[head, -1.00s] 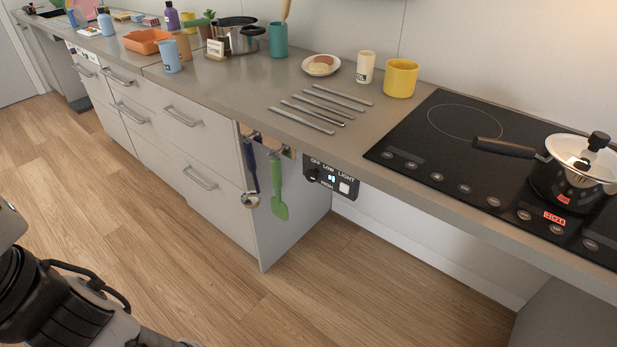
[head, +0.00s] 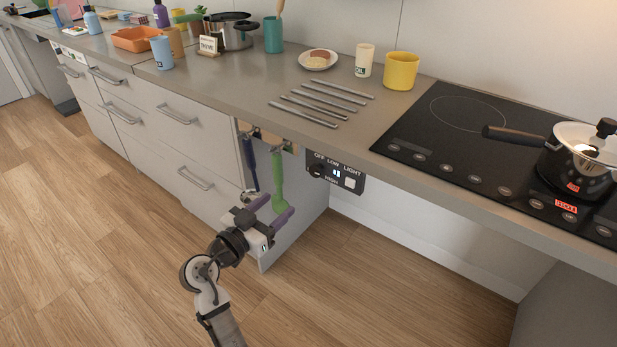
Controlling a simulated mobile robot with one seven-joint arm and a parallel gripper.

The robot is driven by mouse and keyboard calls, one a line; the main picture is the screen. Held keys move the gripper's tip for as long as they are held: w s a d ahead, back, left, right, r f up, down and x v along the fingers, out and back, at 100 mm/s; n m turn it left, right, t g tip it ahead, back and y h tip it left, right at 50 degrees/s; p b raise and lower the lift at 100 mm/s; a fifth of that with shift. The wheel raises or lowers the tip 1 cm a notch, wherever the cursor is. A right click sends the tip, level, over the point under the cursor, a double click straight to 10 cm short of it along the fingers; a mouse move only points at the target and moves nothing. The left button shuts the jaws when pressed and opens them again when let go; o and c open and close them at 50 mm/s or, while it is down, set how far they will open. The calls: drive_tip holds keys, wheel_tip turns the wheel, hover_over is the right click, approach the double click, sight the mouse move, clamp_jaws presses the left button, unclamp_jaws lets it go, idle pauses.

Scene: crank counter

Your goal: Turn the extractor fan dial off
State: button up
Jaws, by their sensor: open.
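The extractor fan dial (head: 317,171) is a small black knob on a dark control panel (head: 334,180) under the counter's front edge. The panel carries the words OFF, LOW, HIGH and LIGHT, a small lit display and a white light switch (head: 350,182). The dial's pointer is too small to read. My gripper (head: 271,208) has purple fingers and is open and empty. It is below and left of the panel in the picture, apart from the dial, in front of the hanging utensils.
A blue-handled utensil (head: 250,168) and a green spatula (head: 278,180) hang from hooks left of the panel, close to my gripper. The counter edge (head: 450,194) overhangs the panel. A black pot (head: 578,168) stands on the hob (head: 440,145). The floor in front is clear.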

sight(314, 173)
drive_tip(key=p+x, duration=0.3)
drive_tip(key=x, duration=1)
drive_tip(key=shift+w+d+p, duration=0.25)
drive_tip(key=shift+p, duration=0.05)
drive_tip(key=c, duration=1)
